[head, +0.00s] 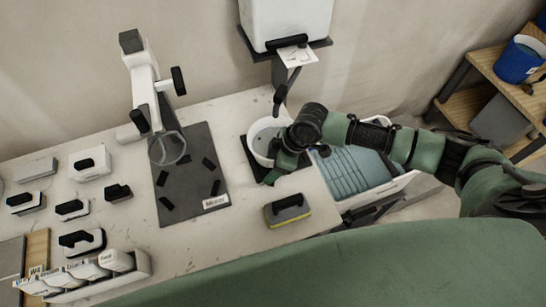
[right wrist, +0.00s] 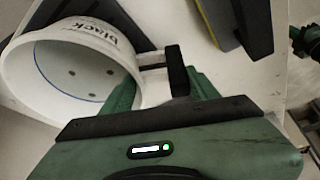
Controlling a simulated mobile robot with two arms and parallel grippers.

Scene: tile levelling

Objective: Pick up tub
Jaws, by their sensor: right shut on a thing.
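The tub (head: 258,151) is a white round container on a dark mat at the right part of the bench, under a wall-mounted white dispenser. In the right wrist view the tub (right wrist: 60,65) shows its open mouth, the word "black", a blue line inside and a few dark spots at its bottom. My right gripper (head: 283,169) is at the tub's near right side. Its green fingers (right wrist: 165,88) are shut on the tub's dark-ended handle (right wrist: 177,68). The tub appears still at bench height; its contact with the mat is partly hidden. My left gripper is out of view.
A grey and yellow sponge block (head: 288,210) lies close in front of the tub. A crate with a blue ribbed insert (head: 352,172) stands right of the bench. A dark mat with a stand (head: 190,185) lies left. A white dispenser (head: 288,20) hangs above.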

